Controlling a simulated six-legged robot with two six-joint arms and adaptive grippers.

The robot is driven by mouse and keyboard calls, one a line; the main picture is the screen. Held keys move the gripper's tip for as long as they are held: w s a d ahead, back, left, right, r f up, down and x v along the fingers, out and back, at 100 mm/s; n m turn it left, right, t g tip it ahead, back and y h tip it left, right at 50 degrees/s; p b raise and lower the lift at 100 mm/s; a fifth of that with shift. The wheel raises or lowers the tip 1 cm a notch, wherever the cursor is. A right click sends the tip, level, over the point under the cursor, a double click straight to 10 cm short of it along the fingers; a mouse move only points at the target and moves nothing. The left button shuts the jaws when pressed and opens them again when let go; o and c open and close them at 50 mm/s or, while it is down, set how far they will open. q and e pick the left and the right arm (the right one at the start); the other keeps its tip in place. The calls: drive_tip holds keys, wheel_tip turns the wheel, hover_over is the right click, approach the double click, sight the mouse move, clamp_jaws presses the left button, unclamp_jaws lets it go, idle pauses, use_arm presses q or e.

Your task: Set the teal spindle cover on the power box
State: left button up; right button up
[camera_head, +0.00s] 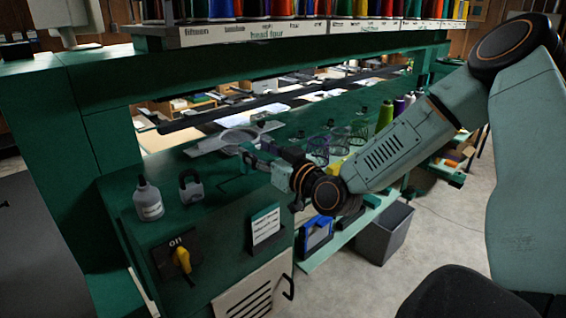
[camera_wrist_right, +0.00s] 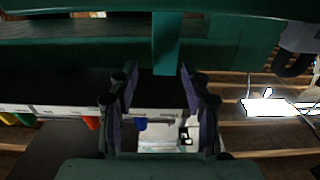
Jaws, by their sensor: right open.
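My right gripper (camera_head: 262,158) reaches in from the right over the green machine table. In the right wrist view the gripper (camera_wrist_right: 158,85) is open, with its two dark purple-grey fingers apart. A small teal piece (camera_head: 245,158) shows at its fingertips. A teal upright strip (camera_wrist_right: 166,45) shows just beyond the fingers in the wrist view. I cannot tell whether either is the spindle cover. The green power box (camera_head: 218,240) with a yellow rotary switch (camera_head: 182,260) stands at the lower left, below and left of the gripper. My left gripper is not in view.
A white bottle (camera_head: 148,201) and a grey padlock (camera_head: 190,187) stand on the green top at the left. Clear and purple hoops (camera_head: 320,148) and thread cones (camera_head: 385,117) lie along the table behind my arm. A grey bin (camera_head: 383,235) stands on the floor.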

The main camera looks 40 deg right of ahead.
drive_tip(key=s, duration=0.1)
drive_tip(key=s+p, duration=0.2)
drive_tip(key=shift+s+r, duration=0.15)
drive_tip(key=shift+r, duration=0.1)
drive_tip(key=p, duration=0.8)
approach(252, 146)
drive_tip(key=s, duration=0.3)
drive_tip(key=s+a+f+g+y, duration=0.1)
drive_tip(key=s+a+f+g, duration=0.35)
drive_tip(key=f, duration=0.35)
drive_tip(key=s+a+f+g+y, duration=0.2)
drive_tip(key=s+a+f+g, duration=0.1)
drive_tip(key=a+f+g, duration=0.3)
drive_tip(key=s+a+f+g+h, duration=0.1)
drive_tip(key=s+f+g, duration=0.1)
drive_tip(key=s, duration=0.4)
drive_tip(key=s+f+g+h, duration=0.1)
drive_tip(key=s+f+g, duration=0.2)
drive_tip(key=s, duration=0.4)
drive_tip(key=s+a+f+m+g+h, duration=0.1)
drive_tip(key=s+f+g+h, duration=0.1)
drive_tip(key=s+f, duration=0.3)
drive_tip(key=shift+s+a+g, duration=0.3)
drive_tip(key=shift+s+g, duration=0.05)
drive_tip(key=shift+s, duration=0.7)
drive_tip(key=shift+w+f, duration=0.1)
drive_tip(key=shift+f, duration=0.05)
